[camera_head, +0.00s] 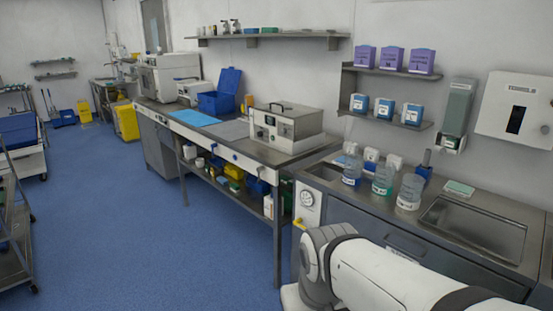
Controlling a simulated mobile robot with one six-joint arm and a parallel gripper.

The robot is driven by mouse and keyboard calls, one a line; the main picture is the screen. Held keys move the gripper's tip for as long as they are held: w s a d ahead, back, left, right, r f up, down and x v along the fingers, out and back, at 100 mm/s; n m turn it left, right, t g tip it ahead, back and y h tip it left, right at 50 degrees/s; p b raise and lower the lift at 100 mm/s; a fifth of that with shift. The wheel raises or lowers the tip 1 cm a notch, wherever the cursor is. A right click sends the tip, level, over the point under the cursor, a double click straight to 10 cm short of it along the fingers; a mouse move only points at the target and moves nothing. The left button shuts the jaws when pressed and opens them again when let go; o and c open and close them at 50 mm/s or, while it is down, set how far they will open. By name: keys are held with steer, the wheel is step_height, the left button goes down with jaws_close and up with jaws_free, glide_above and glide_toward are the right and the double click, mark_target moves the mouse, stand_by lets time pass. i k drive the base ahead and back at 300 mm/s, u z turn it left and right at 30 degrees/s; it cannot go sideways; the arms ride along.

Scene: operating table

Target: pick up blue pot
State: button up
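Three clear jars stand in a row on the metal counter at the right. The left jar (352,168) has a blue tint, the middle jar (382,180) a green one, and the right jar (410,191) looks pale with a white label. The blue-tinted one may be the blue pot; I cannot tell for sure. A small blue holder (424,172) stands behind the right jar. My white arm crosses the bottom right in front of the counter. My gripper is out of view.
A sink (472,224) lies right of the jars. Shelves (388,117) with blue-labelled and purple boxes hang above. A steel case (286,128) and an open blue box (220,93) stand on the left bench. The blue floor (130,215) is clear at centre left; a trolley (14,235) stands left.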

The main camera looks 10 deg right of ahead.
mark_target(351, 175)
steer(key=u, duration=0.05)
steer(key=i, duration=1.4)
steer(key=z, duration=0.85)
steer(key=i, duration=0.7)
steer(key=z, duration=0.5)
steer(key=k, duration=0.95)
steer(key=z, duration=0.2)
steer(key=i, duration=0.9)
steer(key=u, duration=0.1)
